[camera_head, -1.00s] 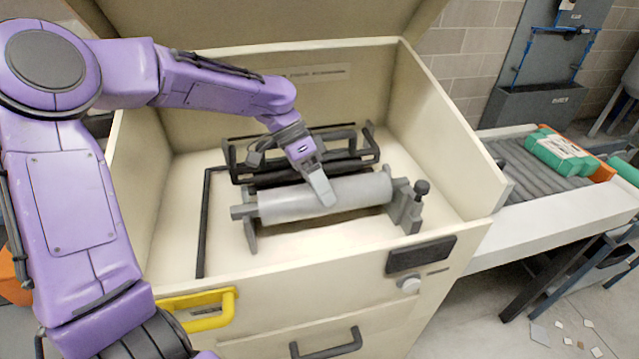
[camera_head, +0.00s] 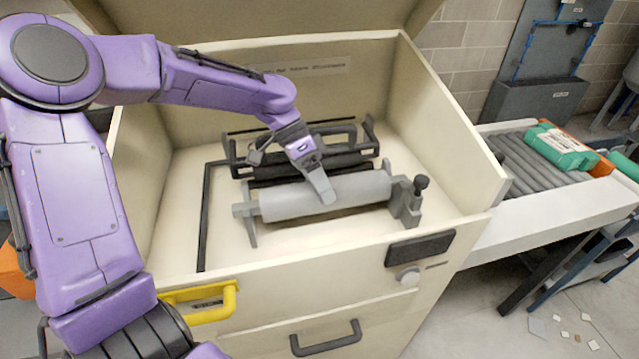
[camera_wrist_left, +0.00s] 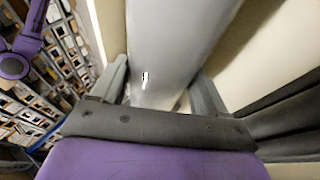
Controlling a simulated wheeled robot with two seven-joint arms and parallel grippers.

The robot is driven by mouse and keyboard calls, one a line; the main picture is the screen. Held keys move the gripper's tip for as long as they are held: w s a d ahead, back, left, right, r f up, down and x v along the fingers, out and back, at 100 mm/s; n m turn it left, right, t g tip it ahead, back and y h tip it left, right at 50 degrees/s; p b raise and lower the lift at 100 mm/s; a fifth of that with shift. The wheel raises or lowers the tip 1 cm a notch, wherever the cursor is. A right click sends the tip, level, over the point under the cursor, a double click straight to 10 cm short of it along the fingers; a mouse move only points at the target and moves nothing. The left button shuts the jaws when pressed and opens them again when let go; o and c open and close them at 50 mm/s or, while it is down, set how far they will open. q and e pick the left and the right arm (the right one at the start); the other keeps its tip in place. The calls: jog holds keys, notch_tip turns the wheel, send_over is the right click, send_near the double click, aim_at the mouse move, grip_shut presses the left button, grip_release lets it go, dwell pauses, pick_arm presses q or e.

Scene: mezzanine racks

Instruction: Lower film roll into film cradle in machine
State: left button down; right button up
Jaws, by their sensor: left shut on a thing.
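The film roll (camera_head: 355,190) is a grey-white cylinder lying level across the open machine (camera_head: 345,249). My left gripper (camera_head: 327,194) is shut on it near its middle, from above; in the left wrist view the roll (camera_wrist_left: 180,40) runs between the two fingers. The film cradle (camera_head: 411,201) has grey end supports on the machine's floor, and the roll's ends sit at these supports. I cannot tell whether the roll's core fully rests in both. The gripper hides part of the roll's top. My right gripper is not in view.
A black bar frame with rollers (camera_head: 245,158) stands right behind the roll. The machine's side walls and raised lid enclose the space. A yellow handle (camera_head: 205,303) is on the front. A roller conveyor (camera_head: 530,165) with a green pack (camera_head: 562,149) is at the right.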

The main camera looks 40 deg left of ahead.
pick_arm(q)
grip_release()
jog(key=v, duration=1)
jog(key=shift+r, duration=0.3)
jog(key=shift+a, duration=0.15)
